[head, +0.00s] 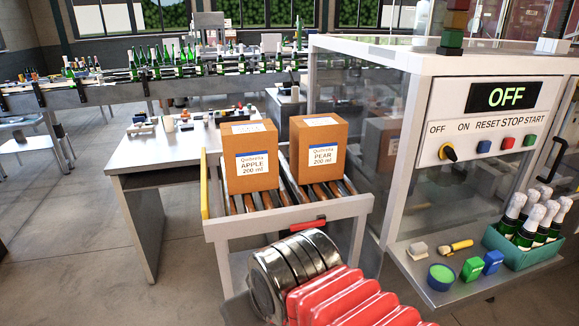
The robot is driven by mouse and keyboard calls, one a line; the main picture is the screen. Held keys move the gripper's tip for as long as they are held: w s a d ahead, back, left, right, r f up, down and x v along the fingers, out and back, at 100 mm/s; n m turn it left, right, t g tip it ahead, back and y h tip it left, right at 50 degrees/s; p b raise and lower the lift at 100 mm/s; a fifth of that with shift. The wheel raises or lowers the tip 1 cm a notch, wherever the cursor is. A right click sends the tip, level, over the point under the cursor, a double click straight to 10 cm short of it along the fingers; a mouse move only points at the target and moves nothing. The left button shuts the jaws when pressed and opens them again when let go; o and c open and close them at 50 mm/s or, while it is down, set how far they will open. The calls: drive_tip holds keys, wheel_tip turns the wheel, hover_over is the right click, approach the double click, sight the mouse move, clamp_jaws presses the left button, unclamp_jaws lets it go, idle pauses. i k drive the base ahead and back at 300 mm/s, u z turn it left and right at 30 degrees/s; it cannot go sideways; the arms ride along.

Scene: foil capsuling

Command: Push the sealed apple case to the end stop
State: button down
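The apple case (250,158) is a brown cardboard box labelled "APPLE 200 ml". It stands upright on the left part of a short roller conveyor (290,214), with a pale strip along its top. A yellow plate (205,184), seemingly the end stop, stands at the conveyor's left end, with a small gap between it and the case. The similar pear case (318,150) stands to the right, apart from the apple case. My arm's silver joint and red bellows fill the bottom middle; I cannot make out my gripper's fingers.
A grey table (150,152) with small items stands left behind the conveyor. A glazed machine with a panel (490,120) reading OFF stands right. Its shelf holds a green crate (522,248) of bottles. A red-and-black piece (307,223) sits at the conveyor's front rail.

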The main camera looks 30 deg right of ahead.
sight(250, 147)
drive_tip(key=u, duration=0.05)
drive_tip(key=i, duration=1)
drive_tip(key=z, duration=0.05)
